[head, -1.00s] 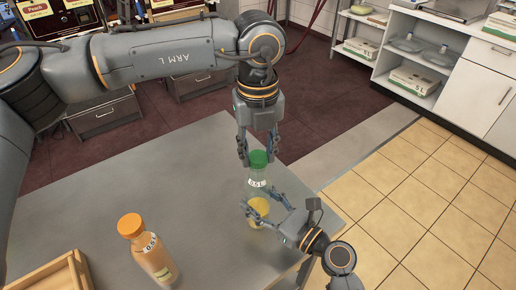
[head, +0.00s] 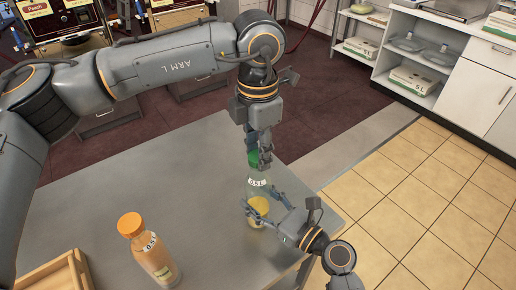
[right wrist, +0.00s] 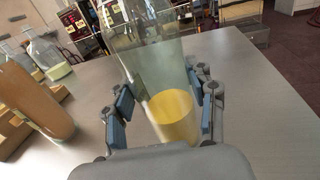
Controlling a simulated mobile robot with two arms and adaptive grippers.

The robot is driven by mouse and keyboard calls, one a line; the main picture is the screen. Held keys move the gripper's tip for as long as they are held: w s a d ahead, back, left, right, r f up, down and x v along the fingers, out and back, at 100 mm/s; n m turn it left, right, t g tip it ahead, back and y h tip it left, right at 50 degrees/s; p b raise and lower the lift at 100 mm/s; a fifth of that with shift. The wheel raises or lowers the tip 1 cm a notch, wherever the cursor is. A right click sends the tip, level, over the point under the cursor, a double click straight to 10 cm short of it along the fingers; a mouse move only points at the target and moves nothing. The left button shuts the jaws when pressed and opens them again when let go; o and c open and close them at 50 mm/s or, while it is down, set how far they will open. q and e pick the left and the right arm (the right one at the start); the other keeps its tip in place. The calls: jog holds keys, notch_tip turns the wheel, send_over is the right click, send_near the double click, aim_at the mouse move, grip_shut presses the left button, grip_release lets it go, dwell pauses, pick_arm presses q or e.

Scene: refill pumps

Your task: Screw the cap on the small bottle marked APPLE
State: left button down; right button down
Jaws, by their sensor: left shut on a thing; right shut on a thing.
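A small clear bottle (head: 257,190) with yellow liquid at its bottom stands upright near the table's right side. Its label reads 0.5 L; I cannot read APPLE on it. My right gripper (head: 258,212) is shut around its lower part. In the right wrist view, the bottle (right wrist: 155,65) stands between the blue finger pads of my right gripper (right wrist: 165,112). A green cap (head: 253,159) is at the bottle's top. My left gripper (head: 258,158) is shut on it from above and partly hides it. I cannot tell how far the cap sits on the thread.
A wooden crate (head: 50,275) is at the front left corner. Dispensers (head: 75,25) stand behind. The table's middle is clear.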

pick_arm(q)
jog(key=m, duration=1.3)
jog(key=c, duration=0.9)
grip_release()
jog(key=shift+r, duration=2.25)
